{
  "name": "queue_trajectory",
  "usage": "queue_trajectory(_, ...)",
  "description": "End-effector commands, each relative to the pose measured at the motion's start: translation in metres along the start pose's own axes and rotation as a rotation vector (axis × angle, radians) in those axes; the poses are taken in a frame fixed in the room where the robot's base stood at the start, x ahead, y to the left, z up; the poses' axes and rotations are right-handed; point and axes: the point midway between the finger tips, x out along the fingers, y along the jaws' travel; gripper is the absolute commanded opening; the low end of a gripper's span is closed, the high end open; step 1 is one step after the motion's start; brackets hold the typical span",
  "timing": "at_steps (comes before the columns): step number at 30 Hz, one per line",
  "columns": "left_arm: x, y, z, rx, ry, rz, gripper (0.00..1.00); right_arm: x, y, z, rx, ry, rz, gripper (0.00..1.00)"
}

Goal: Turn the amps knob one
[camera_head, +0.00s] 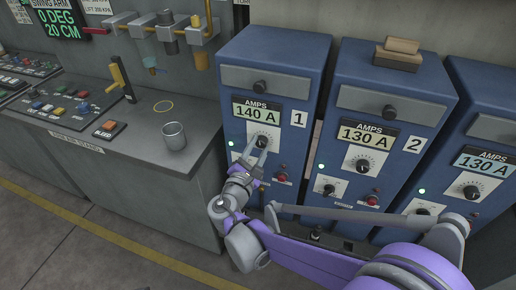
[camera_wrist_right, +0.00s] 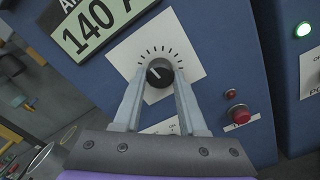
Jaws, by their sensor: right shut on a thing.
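The amps knob on blue unit 1 is black on a white dial plate with tick marks; in the right wrist view the amps knob (camera_wrist_right: 159,73) sits between the fingertips. The display of unit 1 (camera_head: 257,111) reads 140 A. My right gripper (camera_head: 261,141) is at the front of unit 1, its two grey fingers on either side of the knob; it also shows in the right wrist view (camera_wrist_right: 158,80), shut on the knob. The knob is partly covered by the fingers in the head view. My left gripper is not in view.
Unit 2 (camera_head: 427,95) and a third blue unit stand to the right, both reading 130 A. Below the knob are a red button (camera_wrist_right: 241,115) and a small red light. A grey console (camera_head: 144,140) with a metal cup (camera_head: 174,136) stands at the left.

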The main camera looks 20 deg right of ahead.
Motion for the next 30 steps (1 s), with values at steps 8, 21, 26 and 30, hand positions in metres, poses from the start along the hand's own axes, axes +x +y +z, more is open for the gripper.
queue_trajectory(8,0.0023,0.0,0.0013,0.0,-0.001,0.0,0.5,-0.0002,-0.0008,-0.0004,-0.163,0.001,0.0,0.0)
queue_trajectory(21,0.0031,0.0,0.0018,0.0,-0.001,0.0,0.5,-0.0002,-0.0009,-0.0002,-0.248,0.001,0.0,0.0)
queue_trajectory(26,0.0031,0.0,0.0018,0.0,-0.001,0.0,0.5,-0.0002,-0.0009,-0.0002,-0.248,0.001,0.0,0.0)
queue_trajectory(30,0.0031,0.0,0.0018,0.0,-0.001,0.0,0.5,-0.0002,-0.0009,-0.0003,-0.248,0.001,0.0,0.0)
